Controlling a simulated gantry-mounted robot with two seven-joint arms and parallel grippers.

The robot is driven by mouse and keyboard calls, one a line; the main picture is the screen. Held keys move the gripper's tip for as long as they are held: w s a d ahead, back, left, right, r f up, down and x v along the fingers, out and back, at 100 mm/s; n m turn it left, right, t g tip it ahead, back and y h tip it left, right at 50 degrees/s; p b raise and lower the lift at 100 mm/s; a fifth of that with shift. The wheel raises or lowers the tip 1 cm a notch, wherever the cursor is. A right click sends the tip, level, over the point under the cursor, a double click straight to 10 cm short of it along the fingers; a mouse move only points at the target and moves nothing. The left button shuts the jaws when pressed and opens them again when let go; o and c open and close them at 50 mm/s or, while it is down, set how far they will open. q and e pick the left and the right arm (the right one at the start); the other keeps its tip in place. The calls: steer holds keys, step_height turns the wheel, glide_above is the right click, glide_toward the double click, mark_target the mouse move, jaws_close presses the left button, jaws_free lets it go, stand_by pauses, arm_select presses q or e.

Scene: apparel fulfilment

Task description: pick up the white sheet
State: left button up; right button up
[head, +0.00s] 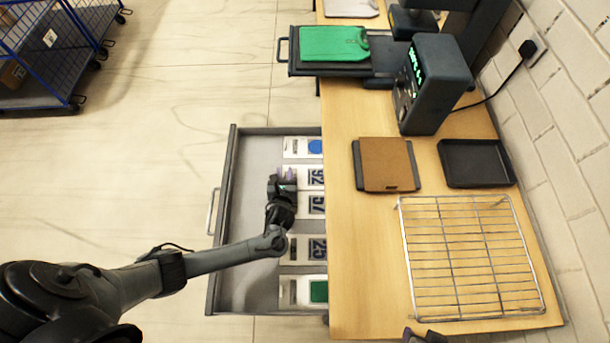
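Several white sheets lie in a row in the open grey drawer (240,285). One has a blue circle (303,147), others carry dark numbers such as 92 (316,178), 57 (315,204) and 25 (317,248), and the nearest has a green square (318,291). My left gripper (287,180) is over the drawer, at the left end of the sheet marked 92 and partly covering it. Its fingers are small and dark, so I cannot tell whether they are open or touching a sheet. A dark piece at the bottom edge (425,337) may be my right gripper; its fingers do not show clearly.
The wooden table (350,290) holds a wire rack (470,258), a brown board (387,165), a black tray (475,163) and a dark press-like machine (432,82). A green folded cloth (333,44) lies on its platen. A blue-framed cart (50,50) stands far left.

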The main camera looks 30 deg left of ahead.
arm_select(q)
steer(key=shift+s+a+f, duration=0.1)
steer(key=shift+s+f, duration=0.25)
steer(key=shift+f, duration=0.25)
jaws_close()
steer(key=shift+r, duration=0.25)
steer(key=shift+r+p, duration=0.3)
steer(key=shift+p, duration=0.05)
steer(key=shift+s+r, duration=0.1)
steer(key=shift+s, duration=0.15)
steer(key=s+a, duration=0.1)
steer(key=s+a+p, duration=0.1)
steer(key=a, duration=0.1)
steer(key=shift+r, duration=0.1)
step_height(320, 180, up, 14)
steer(key=p, duration=0.5)
steer(key=shift+w, duration=0.15)
